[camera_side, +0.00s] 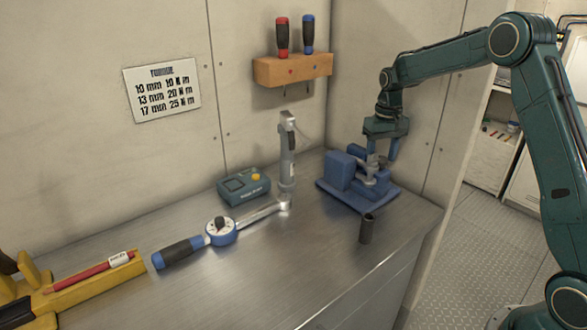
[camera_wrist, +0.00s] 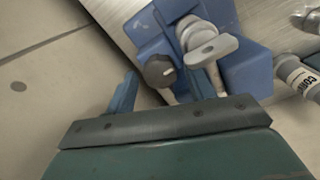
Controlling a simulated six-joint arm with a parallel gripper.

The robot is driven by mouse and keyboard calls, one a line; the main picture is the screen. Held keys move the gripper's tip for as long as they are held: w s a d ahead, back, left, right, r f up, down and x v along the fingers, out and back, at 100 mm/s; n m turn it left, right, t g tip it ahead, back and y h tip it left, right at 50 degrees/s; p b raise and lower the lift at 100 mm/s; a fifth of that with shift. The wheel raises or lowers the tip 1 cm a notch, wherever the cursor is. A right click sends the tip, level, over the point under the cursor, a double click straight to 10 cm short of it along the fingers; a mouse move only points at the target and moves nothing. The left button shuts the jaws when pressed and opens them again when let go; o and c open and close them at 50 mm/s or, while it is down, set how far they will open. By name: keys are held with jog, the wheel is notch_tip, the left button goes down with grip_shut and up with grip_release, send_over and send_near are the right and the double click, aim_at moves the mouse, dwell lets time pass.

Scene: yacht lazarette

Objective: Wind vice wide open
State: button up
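The blue vice (camera_side: 340,170) stands on its blue base plate on the steel bench, near the right corner. In the wrist view the vice (camera_wrist: 247,68) shows its silver screw end and flat metal crank arm (camera_wrist: 212,50), with a dark round knob (camera_wrist: 158,71) beside them. My gripper (camera_side: 381,152) points down just above the vice's screw side. In the wrist view, my gripper (camera_wrist: 162,88) has its fingers apart, with the knob lying between them in the picture. Whether a finger touches the knob or crank cannot be told. The jaw gap is hidden.
A dark upright cylinder (camera_side: 367,228) stands at the bench's front edge. To the left are a torque wrench (camera_side: 221,232), a teal tester box (camera_side: 243,186) and a grey upright tool (camera_side: 288,160). A wooden rack (camera_side: 292,69) with two screwdrivers hangs above.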

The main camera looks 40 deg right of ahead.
jog(key=c, duration=0.8)
jog(key=shift+o, duration=0.2)
jog(key=shift+n, duration=0.8)
jog(key=o, duration=1)
jog(key=shift+m, duration=0.4)
